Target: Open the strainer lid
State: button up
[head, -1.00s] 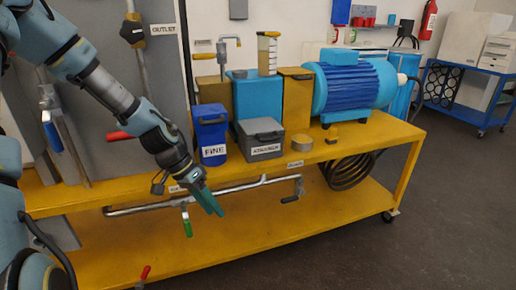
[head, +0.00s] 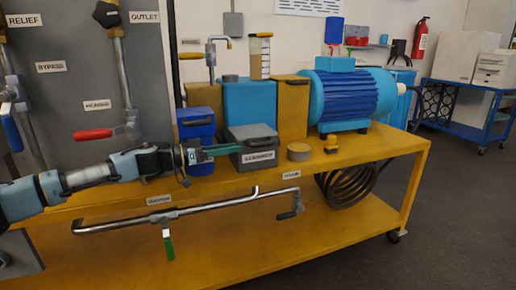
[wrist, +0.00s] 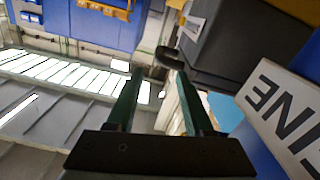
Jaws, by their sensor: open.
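The strainer (head: 252,146) is a grey box with a dark grey lid (head: 250,132) and a white label, standing on the yellow bench in the head view. The lid lies shut, with a dark handle on it. In the wrist view the dark grey strainer (wrist: 222,45) is at the upper right, and a dark hooked handle (wrist: 170,57) lies just beyond my fingertips. My gripper (head: 224,151) is open and empty, its green fingers pointing right in front of the blue box, close to the strainer's left side. The fingers also show in the wrist view (wrist: 158,80). Whether they touch the strainer cannot be told.
The blue FINE box (head: 197,125) stands left of the strainer, its label mostly hidden by my gripper. A taller blue block (head: 249,104) stands behind. A pipe (head: 200,209) runs along the bench front.

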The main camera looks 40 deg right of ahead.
aim_at(262, 144)
jog(key=x, duration=1)
jog(key=shift+s+d+p, duration=0.1)
jog(key=shift+d+p, duration=0.05)
jog(key=shift+p, duration=0.15)
grip_shut()
dwell(1.0)
